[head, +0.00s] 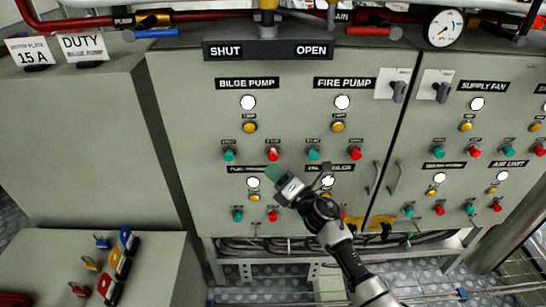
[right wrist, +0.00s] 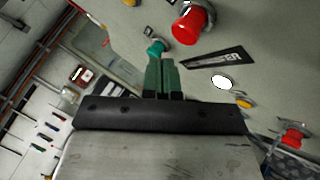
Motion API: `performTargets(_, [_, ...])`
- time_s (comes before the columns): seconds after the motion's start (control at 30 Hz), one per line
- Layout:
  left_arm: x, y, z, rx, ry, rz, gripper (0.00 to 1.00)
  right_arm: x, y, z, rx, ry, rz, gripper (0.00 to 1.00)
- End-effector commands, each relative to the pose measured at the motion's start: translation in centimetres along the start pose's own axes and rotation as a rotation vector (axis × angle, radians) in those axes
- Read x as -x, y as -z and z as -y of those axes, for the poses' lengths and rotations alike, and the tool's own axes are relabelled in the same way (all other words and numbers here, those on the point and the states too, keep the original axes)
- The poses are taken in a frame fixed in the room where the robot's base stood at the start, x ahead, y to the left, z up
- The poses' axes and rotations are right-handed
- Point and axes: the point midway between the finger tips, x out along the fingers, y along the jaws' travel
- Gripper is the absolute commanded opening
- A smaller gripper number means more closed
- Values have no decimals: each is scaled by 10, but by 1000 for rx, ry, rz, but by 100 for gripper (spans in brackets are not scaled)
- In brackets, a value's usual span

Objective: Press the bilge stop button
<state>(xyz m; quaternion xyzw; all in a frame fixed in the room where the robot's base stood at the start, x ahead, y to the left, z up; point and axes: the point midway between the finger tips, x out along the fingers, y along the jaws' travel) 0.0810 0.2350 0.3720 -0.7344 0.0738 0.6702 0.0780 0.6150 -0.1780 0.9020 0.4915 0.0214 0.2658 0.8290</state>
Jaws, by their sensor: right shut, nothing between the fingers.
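The bilge stop button (head: 273,154) is a red knob under the BILGE PUMP label (head: 247,84), right of a green button (head: 229,155). A large red button, apparently the same one, shows at the top of the right wrist view (right wrist: 193,24), with a green button (right wrist: 155,48) to its left. My right gripper (head: 272,172) is shut and empty. Its green fingertips are just below the red button in the head view. In the right wrist view the fingers (right wrist: 165,76) appear below both buttons. I cannot tell the gap to the panel. My left gripper is out of view.
The fire pump has its own green (head: 313,154) and red (head: 356,153) buttons to the right. Another row of small buttons is below, partly behind my arm. Door handles (head: 393,177) stick out at right. Padlocks (head: 116,262) sit on the left cabinet.

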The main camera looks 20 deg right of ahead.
Motion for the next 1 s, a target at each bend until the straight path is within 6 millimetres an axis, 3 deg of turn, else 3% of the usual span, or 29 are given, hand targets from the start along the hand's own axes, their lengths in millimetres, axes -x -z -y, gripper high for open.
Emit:
performTargets(0.4, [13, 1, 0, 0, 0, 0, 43, 27, 19, -21, -2, 0, 1, 0])
performTargets(1.0, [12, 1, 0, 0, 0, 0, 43, 28, 21, -21, -1, 0, 0, 0])
